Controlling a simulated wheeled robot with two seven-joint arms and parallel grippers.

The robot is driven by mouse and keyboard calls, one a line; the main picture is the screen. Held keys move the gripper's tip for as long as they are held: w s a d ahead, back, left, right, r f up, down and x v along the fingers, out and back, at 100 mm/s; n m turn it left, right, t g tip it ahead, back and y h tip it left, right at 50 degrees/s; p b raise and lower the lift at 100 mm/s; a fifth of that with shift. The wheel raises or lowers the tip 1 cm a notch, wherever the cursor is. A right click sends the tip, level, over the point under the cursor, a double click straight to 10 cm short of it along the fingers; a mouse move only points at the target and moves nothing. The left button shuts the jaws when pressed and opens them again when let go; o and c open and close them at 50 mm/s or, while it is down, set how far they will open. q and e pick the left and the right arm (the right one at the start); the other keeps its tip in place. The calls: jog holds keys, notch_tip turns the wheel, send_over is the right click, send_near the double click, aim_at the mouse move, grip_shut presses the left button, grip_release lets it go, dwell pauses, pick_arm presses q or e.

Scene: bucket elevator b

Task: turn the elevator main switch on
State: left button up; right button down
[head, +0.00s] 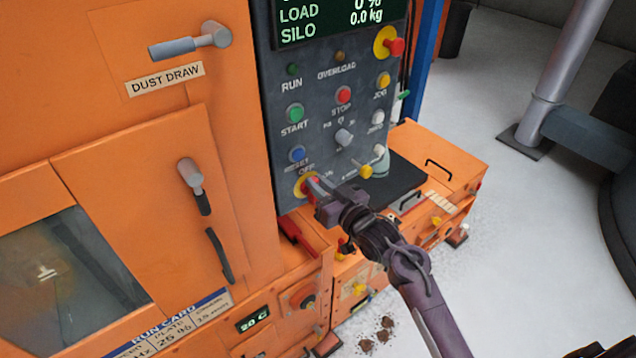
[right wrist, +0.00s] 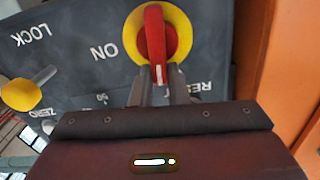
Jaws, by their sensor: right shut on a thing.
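The main switch is a red rotary handle on a yellow disc (head: 301,187), low on the grey control panel (head: 322,120). OFF is printed just above it. My right gripper (head: 318,188) reaches it from the right and partly covers it. In the right wrist view, upside down, the red handle (right wrist: 155,38) stands upright across the yellow disc. Its white-marked end lies between the fingertips (right wrist: 158,88), which are shut on it. The ON label (right wrist: 104,51) is beside the disc; the OFF label is hidden there. My left gripper is not in view.
Above the switch are a blue reset button (head: 297,154), a green start button (head: 295,113) and a red stop button (head: 344,95). A yellow knob (head: 366,171) sits close to the right of my gripper. An orange cabinet (head: 120,60) borders the panel's left side.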

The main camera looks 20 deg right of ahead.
jog(key=m+p, duration=0.2)
jog(key=m, duration=0.1)
jog(key=d+m+p, duration=0.1)
jog(key=m, duration=0.1)
jog(key=shift+w+f, duration=0.15)
jog(key=shift+f, duration=0.1)
jog(key=shift+w+d+f+m+p, duration=0.15)
jog(key=shift+f+m+p, duration=0.55)
jog(key=shift+m, duration=1.25)
jog(key=shift+s+d+f+m+p, duration=0.1)
jog(key=shift+d+f+m+p, duration=0.15)
jog(key=shift+m+p, duration=1.25)
jog(key=shift+w+d+f+m+p, duration=0.15)
jog(key=shift+f+m+p, duration=0.3)
jog(key=shift+m, duration=1.9)
jog(key=c, duration=1.5)
grip_release()
jog(key=shift+o, duration=0.5)
jog(key=shift+r, duration=0.1)
jog(key=shift+s+d, duration=0.1)
